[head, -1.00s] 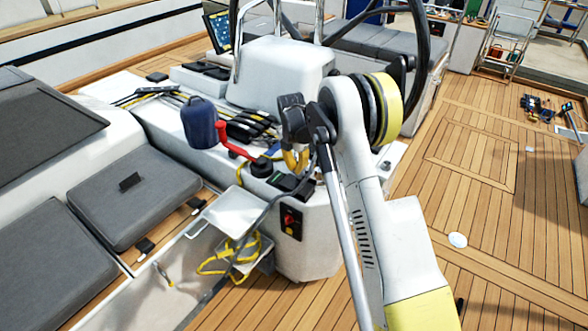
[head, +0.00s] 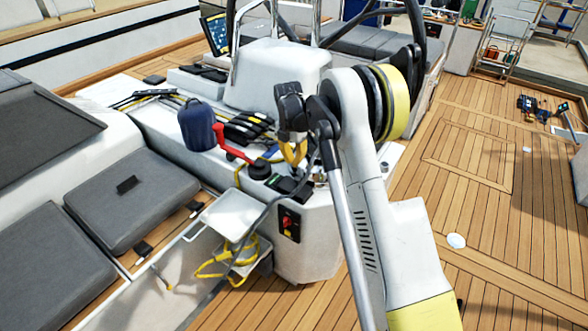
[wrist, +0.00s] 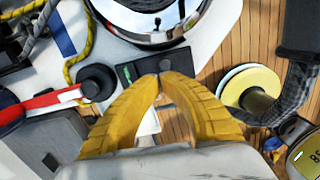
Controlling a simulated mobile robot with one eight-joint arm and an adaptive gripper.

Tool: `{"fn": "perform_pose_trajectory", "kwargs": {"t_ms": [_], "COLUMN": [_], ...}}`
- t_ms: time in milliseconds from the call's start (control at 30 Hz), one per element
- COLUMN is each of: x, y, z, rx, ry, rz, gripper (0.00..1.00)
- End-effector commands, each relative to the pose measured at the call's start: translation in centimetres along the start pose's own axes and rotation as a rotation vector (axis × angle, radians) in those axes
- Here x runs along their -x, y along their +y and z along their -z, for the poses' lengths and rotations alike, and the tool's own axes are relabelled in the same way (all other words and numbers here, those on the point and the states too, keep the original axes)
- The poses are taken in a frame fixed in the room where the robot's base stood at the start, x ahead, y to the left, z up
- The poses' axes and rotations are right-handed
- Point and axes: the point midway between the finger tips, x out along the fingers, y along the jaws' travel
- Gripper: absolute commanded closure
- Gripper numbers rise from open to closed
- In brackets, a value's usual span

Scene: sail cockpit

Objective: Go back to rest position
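My gripper (head: 293,155) has yellow fingers and hangs from my raised arm above the front end of the white console (head: 318,235). In the wrist view its fingertips (wrist: 161,80) come together with nothing seen held between them. Beyond the tips is a dark panel with a green label (wrist: 138,75). A winch with a red handle (head: 233,143) stands to the left of my gripper; the red handle also shows in the wrist view (wrist: 55,98).
A dark blue container (head: 197,125) and coiled ropes lie on the console. A white tray (head: 232,212) with yellow rope below it is at the console's front left. Grey cushions (head: 130,195) are at the left. The wooden deck (head: 480,190) at the right is mostly clear.

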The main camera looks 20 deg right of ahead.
Motion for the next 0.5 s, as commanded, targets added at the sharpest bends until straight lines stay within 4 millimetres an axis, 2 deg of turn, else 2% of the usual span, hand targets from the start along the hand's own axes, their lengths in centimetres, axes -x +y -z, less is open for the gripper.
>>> {"fn": "perform_pose_trajectory", "kwargs": {"t_ms": [33,200,333,500], "x": [1.2,4.8,6.7,7.6], "y": [0.0,0.0,0.0,0.0], "z": [0.0,0.0,0.0,0.0], "rx": [0.0,0.0,0.0,0.0], "ry": [0.0,0.0,0.0,0.0], "rz": [0.0,0.0,0.0,0.0], "gripper": [1.0,1.0,1.0,1.0]}}
